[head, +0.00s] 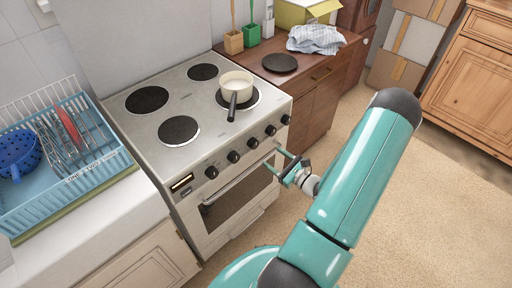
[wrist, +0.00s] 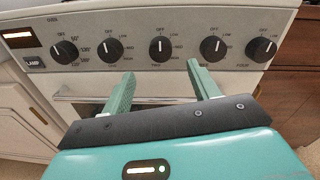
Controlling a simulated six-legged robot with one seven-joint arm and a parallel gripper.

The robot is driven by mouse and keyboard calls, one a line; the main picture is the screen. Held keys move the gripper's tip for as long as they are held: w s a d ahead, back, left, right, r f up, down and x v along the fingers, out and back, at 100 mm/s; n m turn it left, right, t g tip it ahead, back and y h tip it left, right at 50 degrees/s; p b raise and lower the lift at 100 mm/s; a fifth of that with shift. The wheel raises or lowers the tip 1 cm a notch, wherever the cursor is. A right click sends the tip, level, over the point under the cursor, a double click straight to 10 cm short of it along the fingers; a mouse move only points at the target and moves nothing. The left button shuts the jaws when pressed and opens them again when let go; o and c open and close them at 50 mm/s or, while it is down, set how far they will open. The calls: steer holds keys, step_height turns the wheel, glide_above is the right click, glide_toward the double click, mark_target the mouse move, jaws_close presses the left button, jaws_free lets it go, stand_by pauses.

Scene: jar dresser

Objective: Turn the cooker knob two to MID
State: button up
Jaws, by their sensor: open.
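Cooker knob two is the middle black knob of the front row in the wrist view (wrist: 160,48), and it also shows in the head view (head: 253,143). Its white pointer stands upright at OFF, with small setting marks to its right. My gripper (wrist: 160,72) is open and empty. Its green fingers lie apart, in front of the panel and slightly below the knob in the wrist view, with the knob between them sideways. In the head view my gripper (head: 275,160) is just in front of the cooker. I see no contact with the knob.
Neighbouring knobs (wrist: 112,48) (wrist: 212,48) sit close on both sides. The oven handle (head: 238,178) runs below the panel. A white pan (head: 237,80) stands on a hotplate with its dark handle toward the front. Open floor (head: 440,210) lies to the right.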

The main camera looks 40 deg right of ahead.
mark_target(256, 145)
steer(key=w, duration=0.9)
steer(key=shift+w+a, duration=0.1)
steer(key=shift+a, duration=0.15)
steer(key=c, duration=1)
